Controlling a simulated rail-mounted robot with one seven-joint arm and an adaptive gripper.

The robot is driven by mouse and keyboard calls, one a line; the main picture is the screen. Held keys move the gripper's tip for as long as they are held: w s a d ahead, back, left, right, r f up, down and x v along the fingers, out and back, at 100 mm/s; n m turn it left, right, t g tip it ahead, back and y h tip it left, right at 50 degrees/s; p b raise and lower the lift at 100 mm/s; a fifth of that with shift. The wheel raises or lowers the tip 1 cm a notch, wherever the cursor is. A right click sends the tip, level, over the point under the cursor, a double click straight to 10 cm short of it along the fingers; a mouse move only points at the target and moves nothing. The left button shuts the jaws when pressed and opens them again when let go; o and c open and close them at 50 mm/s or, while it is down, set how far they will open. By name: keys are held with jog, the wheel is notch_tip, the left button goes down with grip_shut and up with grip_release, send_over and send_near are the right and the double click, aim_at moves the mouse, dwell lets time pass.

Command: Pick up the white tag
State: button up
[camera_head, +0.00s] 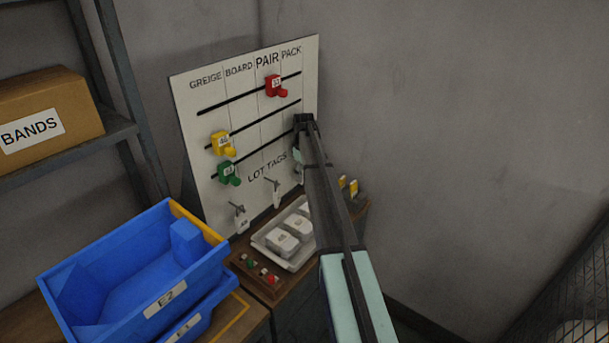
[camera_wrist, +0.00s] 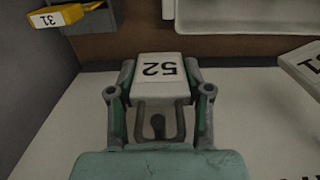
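The white tag (camera_wrist: 160,70), marked 52, stands between the two fingers of my gripper (camera_wrist: 159,88) in the wrist view; its number is upside down there. The fingertips meet its left and right edges, with no clear gap. A loop at the tag's near end surrounds a dark, rounded peg-like part; whether the tag still hangs on a peg I cannot tell. In the head view my gripper (camera_head: 305,124) is at the right side of the white board (camera_head: 190,105), and my arm hides most of this tag.
Other white tags (camera_head: 276,194) hang on the board to the left. Red (camera_head: 274,86), yellow (camera_head: 220,140) and green (camera_head: 228,172) pieces sit on its rails. Below are a tray (camera_head: 266,243), yellow tags (camera_head: 353,187) and blue bins (camera_head: 130,270). A bare wall stands to the right.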

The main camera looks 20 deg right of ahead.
jog(key=shift+c, duration=0.8)
jog(key=shift+r, duration=0.1)
jog(key=shift+r+b, duration=0.5)
jog(key=s+d+b, duration=0.2)
jog(key=s+d, duration=0.2)
jog(key=s, duration=0.4)
jog(key=s+d+b, duration=0.2)
jog(key=s+d, duration=0.2)
jog(key=s, duration=0.4)
jog(key=shift+d+r+b, duration=0.15)
jog(key=shift+d+b, duration=0.05)
jog(key=shift+b, duration=0.15)
jog(key=shift+a, duration=0.15)
